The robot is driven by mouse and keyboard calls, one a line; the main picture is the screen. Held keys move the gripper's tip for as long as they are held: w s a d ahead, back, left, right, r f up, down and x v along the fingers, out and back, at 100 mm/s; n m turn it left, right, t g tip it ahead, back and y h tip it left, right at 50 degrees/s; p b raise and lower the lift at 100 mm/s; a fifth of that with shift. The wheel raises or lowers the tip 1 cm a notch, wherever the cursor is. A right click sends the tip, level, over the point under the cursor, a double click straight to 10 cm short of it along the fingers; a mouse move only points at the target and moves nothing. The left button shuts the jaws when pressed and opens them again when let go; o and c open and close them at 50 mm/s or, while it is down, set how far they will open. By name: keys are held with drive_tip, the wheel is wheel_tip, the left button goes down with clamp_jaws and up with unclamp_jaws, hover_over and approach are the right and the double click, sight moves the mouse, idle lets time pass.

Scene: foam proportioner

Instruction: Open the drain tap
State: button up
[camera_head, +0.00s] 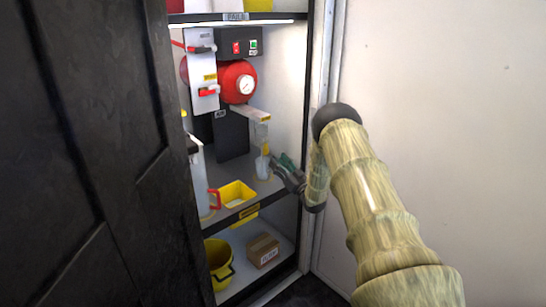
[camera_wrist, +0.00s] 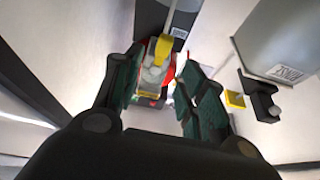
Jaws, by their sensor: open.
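In the head view a clear bowl-like part (camera_head: 260,132) hangs in the middle bay of the cabinet. A small yellow piece (camera_head: 265,150) sits at its lower end; it may be the drain tap, but it is too small to be sure. A clear cup (camera_head: 262,168) stands below it. My gripper (camera_head: 279,163) is just right of the cup and below the bowl. In the wrist view my gripper (camera_wrist: 162,65) is open, with a yellow part (camera_wrist: 163,48) and a clear part (camera_wrist: 153,74) showing between its fingers. I cannot tell whether it touches either.
A red round tank with a gauge (camera_head: 238,82) is behind. A yellow tray (camera_head: 222,203) and a jug with a red handle (camera_head: 198,185) stand left on the shelf. A yellow bucket (camera_head: 217,257) and a cardboard box (camera_head: 263,250) are below. The cabinet's right post (camera_head: 322,70) is close to my arm.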

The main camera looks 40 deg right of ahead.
drive_tip(key=shift+v, duration=2.3)
drive_tip(key=shift+f, duration=0.1)
